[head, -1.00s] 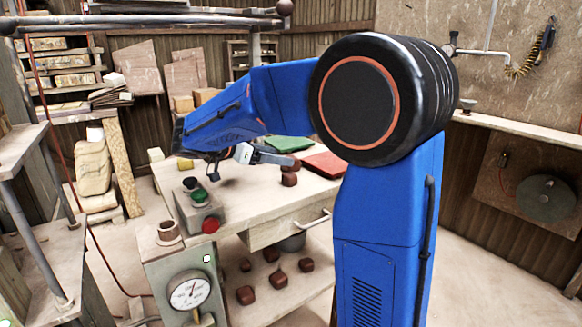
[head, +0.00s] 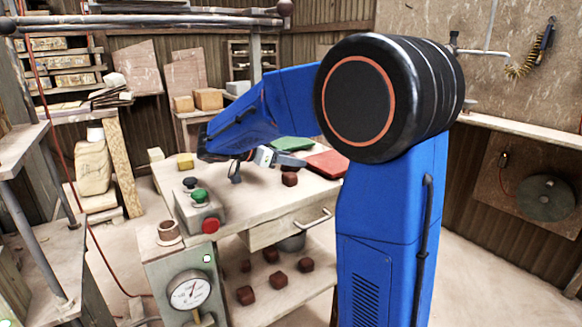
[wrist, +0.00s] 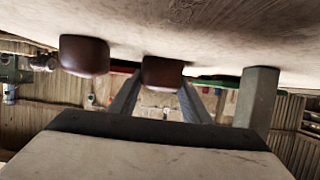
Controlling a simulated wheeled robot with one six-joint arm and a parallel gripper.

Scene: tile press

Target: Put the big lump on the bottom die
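My gripper (head: 284,160) is over the bench top, partly hidden by its own wrist in the head view. In the wrist view its two fingers (wrist: 162,90) stand apart. A dark red-brown lump (wrist: 163,73) shows beyond and between the fingertips; contact cannot be told. A second similar lump (wrist: 84,55) lies to its left in that upside-down view. In the head view a lump (head: 290,179) shows on the bench just below the gripper. Which lump is the big one is unclear. I cannot make out the bottom die.
A red slab (head: 328,163) and a green slab (head: 290,143) lie on the bench (head: 262,205). Several lumps (head: 277,280) lie on the lower shelf.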

